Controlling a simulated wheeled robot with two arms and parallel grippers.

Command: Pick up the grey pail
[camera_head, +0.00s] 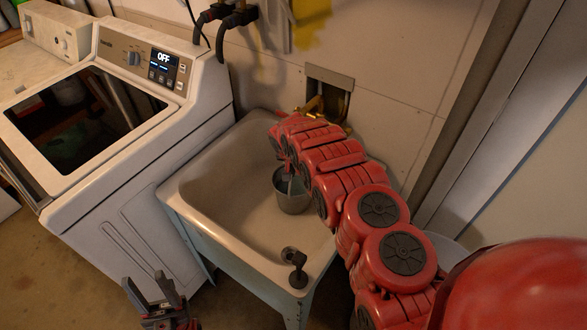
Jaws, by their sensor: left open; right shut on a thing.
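The grey pail (292,196) stands in the basin of the utility sink (190,179), near its right side. My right arm reaches in from the lower right over the sink. Its gripper (290,172) points down at the pail and is shut on it, seemingly at the upper part; the red arm hides part of the pail and the exact grip. My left gripper (152,293) is open and empty at the bottom of the view, in front of the sink and away from the pail.
A white washer (120,140) marked OFF stands left of the sink. A dark fitting (294,262) sits on the sink's front right corner. Brass pipes (322,108) show at the wall behind my arm. A pale container (446,249) is partly hidden right of my arm.

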